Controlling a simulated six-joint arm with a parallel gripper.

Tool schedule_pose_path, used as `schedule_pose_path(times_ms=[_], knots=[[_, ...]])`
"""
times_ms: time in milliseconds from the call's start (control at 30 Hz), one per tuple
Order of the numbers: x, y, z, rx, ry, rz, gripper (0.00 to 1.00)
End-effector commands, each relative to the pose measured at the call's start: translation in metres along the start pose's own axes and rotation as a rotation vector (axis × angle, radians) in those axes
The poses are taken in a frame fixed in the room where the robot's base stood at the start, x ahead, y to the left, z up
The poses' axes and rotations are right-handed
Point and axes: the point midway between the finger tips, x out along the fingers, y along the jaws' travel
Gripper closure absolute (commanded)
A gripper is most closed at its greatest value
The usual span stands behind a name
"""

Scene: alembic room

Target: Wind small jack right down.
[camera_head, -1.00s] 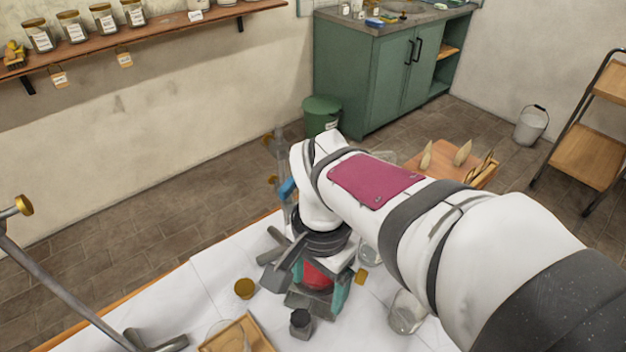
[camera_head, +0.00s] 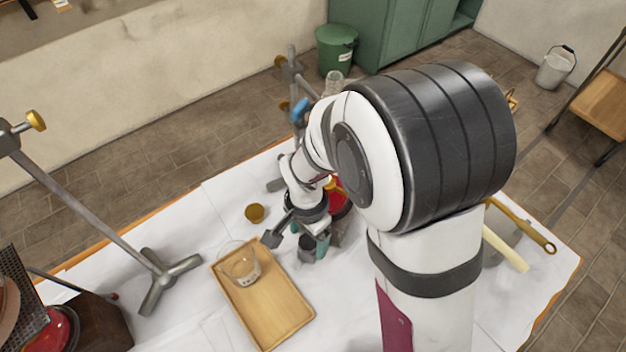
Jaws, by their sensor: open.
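The small jack (camera_head: 322,248), with teal sides, stands on the white-covered table and is mostly hidden under my wrist. A dark grey, knob-like piece (camera_head: 307,247) shows at its near side; I cannot tell whether it belongs to the jack. My gripper (camera_head: 290,236) is open, pointing down over the jack's near left side. One dark finger shows clearly, and the other is hard to make out. I cannot tell whether a finger touches the jack. The jack's height is hidden.
A red rounded thing (camera_head: 339,203) is partly hidden behind my wrist. A wooden tray (camera_head: 272,308) with a glass beaker (camera_head: 240,266) lies in front. A small amber dish (camera_head: 255,213) is at left. A metal stand (camera_head: 165,275) stands further left. A clamp stand (camera_head: 292,75) rises behind.

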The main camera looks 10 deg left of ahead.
Motion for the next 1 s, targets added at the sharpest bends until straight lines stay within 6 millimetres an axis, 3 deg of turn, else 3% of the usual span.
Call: schedule_pose_path(times_ms=[233,267,700,1000], knots=[[0.0015,0.0000,0.0000,0.000,0.000,0.000,0.19],[0.0014,0.0000,0.0000,0.000,0.000,0.000,0.22],[0.0010,-0.0002,0.0000,0.000,0.000,-0.001,1.00],[0.0009,-0.0003,0.0001,-0.038,0.000,-0.001,1.00]])
